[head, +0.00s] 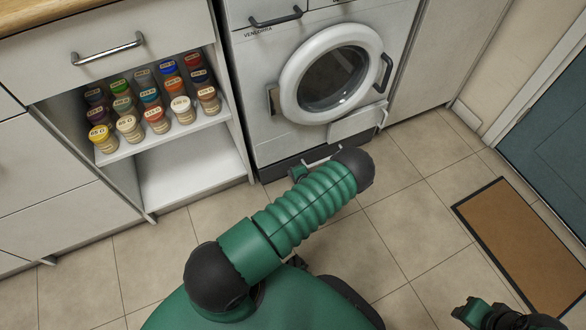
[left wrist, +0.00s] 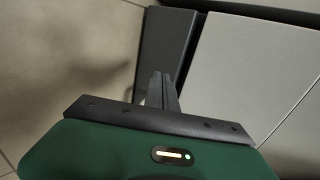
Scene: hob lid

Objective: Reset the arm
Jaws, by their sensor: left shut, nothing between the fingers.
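My left arm crosses the middle of the head view. My left gripper (head: 322,154) shows in part beside the arm's dark round joint, low in front of the washing machine's dark plinth. Its metal fingers also show in the left wrist view (left wrist: 162,88), shut together with nothing between them. Much of the left wrist is hidden behind the arm. A green and black part of my right arm shows at the bottom right corner of the head view, and I cannot tell the state of its gripper there. No hob or lid is in view.
A washing machine (head: 262,104) with a round door stands ahead. An open cabinet shelf (head: 143,146) at the left holds several spice jars (head: 152,98) below a drawer (head: 150,62). A brown mat (head: 525,245) lies at the right near a blue door (head: 556,135). The tiled floor (head: 415,225) between is clear.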

